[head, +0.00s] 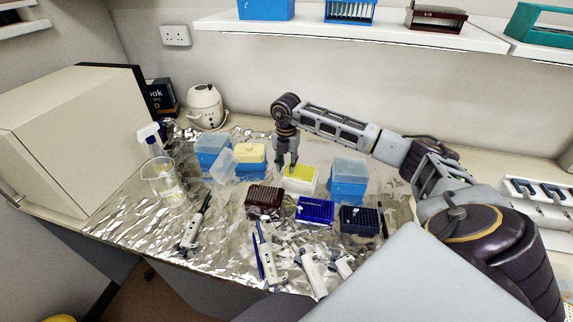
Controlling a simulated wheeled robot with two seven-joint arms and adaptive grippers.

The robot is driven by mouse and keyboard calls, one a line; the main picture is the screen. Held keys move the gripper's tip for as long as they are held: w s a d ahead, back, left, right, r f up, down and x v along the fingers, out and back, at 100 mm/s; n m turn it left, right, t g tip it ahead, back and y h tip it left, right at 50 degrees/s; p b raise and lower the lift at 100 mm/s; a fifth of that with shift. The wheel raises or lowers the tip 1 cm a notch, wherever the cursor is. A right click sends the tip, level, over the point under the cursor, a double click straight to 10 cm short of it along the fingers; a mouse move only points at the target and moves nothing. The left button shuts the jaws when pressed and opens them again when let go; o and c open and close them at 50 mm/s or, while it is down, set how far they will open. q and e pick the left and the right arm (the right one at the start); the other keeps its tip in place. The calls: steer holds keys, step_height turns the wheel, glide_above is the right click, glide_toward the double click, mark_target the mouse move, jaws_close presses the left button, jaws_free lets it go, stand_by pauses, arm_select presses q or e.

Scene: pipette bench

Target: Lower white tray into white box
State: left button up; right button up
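A white box (299,188) stands on the foil near the middle of the head view, with a yellow-topped rack of tips (303,172) at its top. I cannot make out a white tray as a separate piece from the box. My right gripper (287,168) points down at the back left edge of the yellow top. Its two dark fingers show a small gap between them. Whether they grip the tray's edge is too small to tell. My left gripper is not in view.
A blue box (348,188) stands close on the right, a yellow-topped blue box (251,168) on the left. A dark red rack (264,203) and a blue rack (315,213) stand in front. Pipettes (268,262) lie nearer. A beaker (165,185) stands at left.

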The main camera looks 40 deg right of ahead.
steer(key=shift+r, duration=0.15)
step_height(320, 180, up, 12)
stand_by(0.9)
steer(key=shift+s+a+f, duration=0.1)
steer(key=shift+f, duration=0.1)
stand_by(0.8)
